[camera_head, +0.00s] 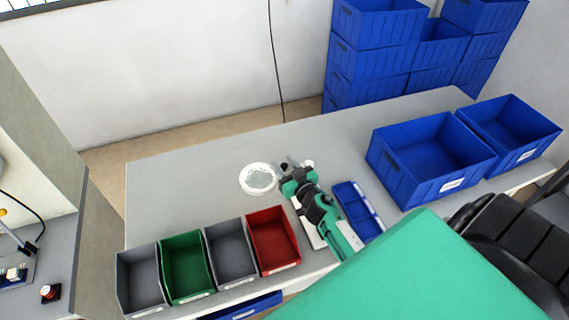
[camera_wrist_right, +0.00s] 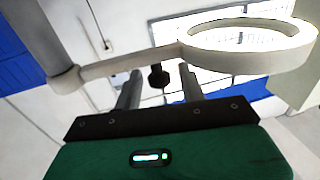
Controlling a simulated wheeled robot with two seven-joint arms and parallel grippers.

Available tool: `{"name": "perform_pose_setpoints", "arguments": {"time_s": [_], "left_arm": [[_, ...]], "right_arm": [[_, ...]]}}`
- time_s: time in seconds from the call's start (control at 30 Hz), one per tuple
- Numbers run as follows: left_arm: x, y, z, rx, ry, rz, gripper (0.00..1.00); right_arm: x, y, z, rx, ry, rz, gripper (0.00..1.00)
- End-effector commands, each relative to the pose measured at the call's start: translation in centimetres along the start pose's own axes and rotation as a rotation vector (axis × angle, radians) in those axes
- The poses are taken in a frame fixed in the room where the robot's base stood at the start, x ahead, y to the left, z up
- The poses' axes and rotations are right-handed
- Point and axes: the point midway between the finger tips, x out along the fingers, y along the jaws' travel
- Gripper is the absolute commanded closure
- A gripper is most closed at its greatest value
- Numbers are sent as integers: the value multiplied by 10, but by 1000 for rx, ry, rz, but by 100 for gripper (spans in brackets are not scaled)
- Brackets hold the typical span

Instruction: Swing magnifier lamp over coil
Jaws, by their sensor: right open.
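The magnifier lamp (camera_head: 258,178) shows in the head view as a white ring with a clear lens, above the table left of my right gripper. In the right wrist view its white ring and arm (camera_wrist_right: 250,42) pass across the top, joined to a grey post at left. My right gripper (camera_head: 291,165) is open beside the ring. In the wrist view its two fingers (camera_wrist_right: 160,80) stand apart with a dark knob (camera_wrist_right: 158,76) seen between them; I cannot tell how deep it sits. I cannot make out the coil. My left gripper is out of view.
Grey, green (camera_head: 187,267) and red (camera_head: 273,240) bins line the table's front left. A low blue tray (camera_head: 358,211) lies right of my arm. Two large blue crates (camera_head: 431,160) stand at the right. The table's back left (camera_head: 180,190) is clear.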

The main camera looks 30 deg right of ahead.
Motion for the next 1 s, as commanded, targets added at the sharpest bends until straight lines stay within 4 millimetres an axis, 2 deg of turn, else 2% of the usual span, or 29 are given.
{"name": "perform_pose_setpoints", "arguments": {"time_s": [0.27, 0.5, 0.77, 1.0], "left_arm": [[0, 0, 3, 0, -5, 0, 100], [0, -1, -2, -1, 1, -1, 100], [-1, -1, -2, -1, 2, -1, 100], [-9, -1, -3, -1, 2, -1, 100]], "right_arm": [[2, 0, 0, 1, 0, 0, 59], [1, 0, 0, 1, 0, 0, 100], [0, 0, 0, 0, 0, -9, 100], [-7, 0, -2, -3, -2, -90, 100]]}}
